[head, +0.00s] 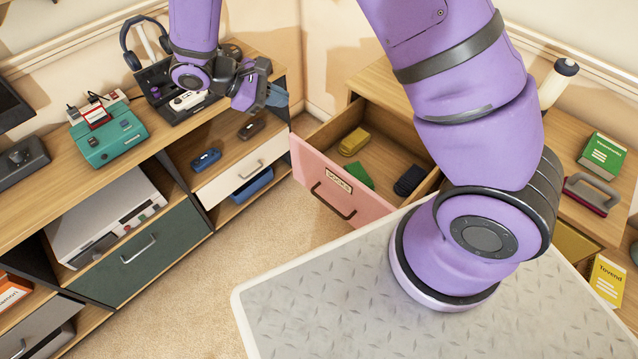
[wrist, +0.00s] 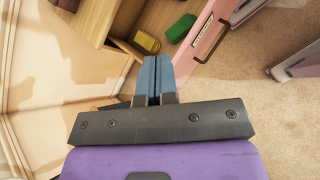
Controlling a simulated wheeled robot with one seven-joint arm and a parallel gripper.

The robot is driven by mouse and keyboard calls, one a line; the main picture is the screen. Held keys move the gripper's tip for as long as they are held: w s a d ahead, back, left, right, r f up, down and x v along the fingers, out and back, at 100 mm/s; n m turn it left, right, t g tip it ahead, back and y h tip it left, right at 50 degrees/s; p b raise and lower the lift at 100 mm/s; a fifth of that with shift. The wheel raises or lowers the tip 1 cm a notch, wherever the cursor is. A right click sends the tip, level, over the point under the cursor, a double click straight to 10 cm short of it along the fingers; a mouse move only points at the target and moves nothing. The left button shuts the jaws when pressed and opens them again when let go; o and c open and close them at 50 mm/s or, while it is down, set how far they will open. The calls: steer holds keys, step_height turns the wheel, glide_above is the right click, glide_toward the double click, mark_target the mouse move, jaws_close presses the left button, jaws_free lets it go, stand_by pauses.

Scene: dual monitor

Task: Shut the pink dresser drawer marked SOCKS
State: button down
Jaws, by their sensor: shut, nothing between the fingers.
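The pink drawer (head: 335,184) marked SOCKS is pulled out of the wooden dresser in the head view. Its front has a label (head: 339,180) and a dark bar handle (head: 333,203). Inside lie a yellow bundle (head: 354,141), a green bundle (head: 358,174) and a dark bundle (head: 409,180). In the wrist view the pink front (wrist: 205,38) is at the upper right, beyond the fingertips. My gripper (wrist: 157,62) is shut and empty, its blue fingers together. In the head view my gripper (head: 277,97) is left of the drawer, near the shelf unit, apart from the pink front.
The shelf unit at left holds a teal console (head: 109,136), a dark tray, headphones (head: 146,40) and a white drawer (head: 242,172). A green book (head: 601,155) lies on the dresser top. Carpet (head: 262,245) is clear between the furniture and my base.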

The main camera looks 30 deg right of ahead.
steer(key=a+f+n+t+h, duration=0.1)
steer(key=a+f+n+h, duration=0.25)
steer(key=f, duration=0.75)
steer(key=n+t+h, duration=0.3)
steer(key=n+t, duration=0.5)
glide_toward(325, 179)
steer(key=x, duration=0.7)
steer(key=shift+w+d+f, duration=0.1)
steer(key=shift+w+d, duration=0.15)
steer(key=shift+d, duration=0.1)
steer(key=x, duration=2.8)
steer(key=shift+s+d+f, duration=0.1)
steer(key=shift+d+f, duration=0.15)
steer(key=shift+f, duration=0.15)
steer(key=shift+d+r, duration=0.1)
steer(key=shift+d, duration=0.2)
steer(key=shift+d, duration=0.1)
